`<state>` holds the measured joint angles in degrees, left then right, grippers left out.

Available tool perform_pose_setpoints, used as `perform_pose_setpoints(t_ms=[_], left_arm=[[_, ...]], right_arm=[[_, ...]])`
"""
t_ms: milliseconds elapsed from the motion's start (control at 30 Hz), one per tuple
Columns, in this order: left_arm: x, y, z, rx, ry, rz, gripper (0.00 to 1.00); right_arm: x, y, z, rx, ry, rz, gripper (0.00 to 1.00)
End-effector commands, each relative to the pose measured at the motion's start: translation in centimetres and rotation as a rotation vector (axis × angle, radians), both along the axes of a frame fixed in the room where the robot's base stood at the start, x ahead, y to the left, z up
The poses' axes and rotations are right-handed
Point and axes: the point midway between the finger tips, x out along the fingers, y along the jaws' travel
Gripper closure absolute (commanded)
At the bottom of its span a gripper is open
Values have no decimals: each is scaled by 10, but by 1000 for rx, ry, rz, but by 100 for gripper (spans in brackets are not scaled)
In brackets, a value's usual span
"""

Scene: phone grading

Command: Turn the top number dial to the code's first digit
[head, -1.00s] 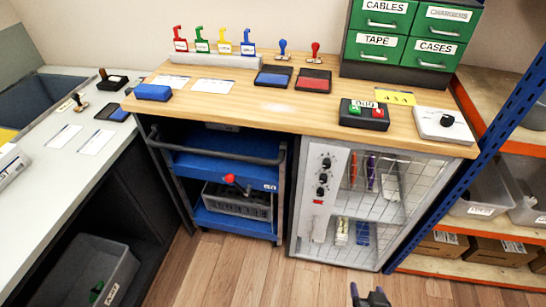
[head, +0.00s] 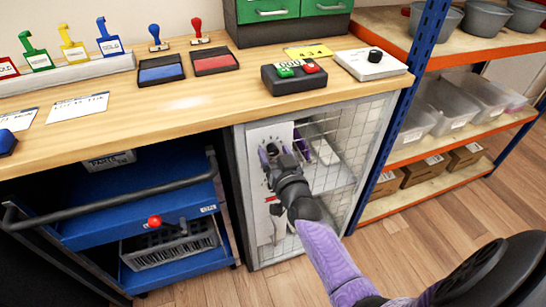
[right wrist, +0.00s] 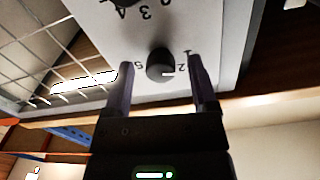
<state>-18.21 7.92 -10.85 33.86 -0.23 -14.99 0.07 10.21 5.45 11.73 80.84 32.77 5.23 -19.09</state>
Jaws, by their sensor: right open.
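The panel (head: 262,205) is a white plate on the front of the wire-mesh cabinet under the wooden bench. Its top dial (right wrist: 160,65) is a dark round knob with a white mark at its right side, near the printed 2, in the right wrist view. My right gripper (right wrist: 161,85) is open, with one finger on each side of this dial; contact is unclear. In the head view my right gripper (head: 277,153) covers much of the panel. A yellow note (head: 308,51) on the bench seems to read 434. My left gripper is out of view.
The bench's wooden edge (head: 190,132) runs just above the panel. The mesh door (head: 368,135) is to the right of my gripper. A blue cart (head: 140,195) stands left of the cabinet, and a blue rack post (head: 405,110) stands to the right.

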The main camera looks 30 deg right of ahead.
Motion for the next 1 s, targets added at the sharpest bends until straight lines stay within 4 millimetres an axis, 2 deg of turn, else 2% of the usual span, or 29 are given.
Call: perform_pose_setpoints(t_ms=[267,600,633,1000], left_arm=[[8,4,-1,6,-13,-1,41],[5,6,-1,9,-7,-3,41],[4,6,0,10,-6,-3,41],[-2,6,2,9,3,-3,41]], right_arm=[[2,-1,1,0,0,0,26],[2,0,0,0,0,0,98],[2,0,0,0,0,0,100],[2,0,1,41,-9,0,100]])
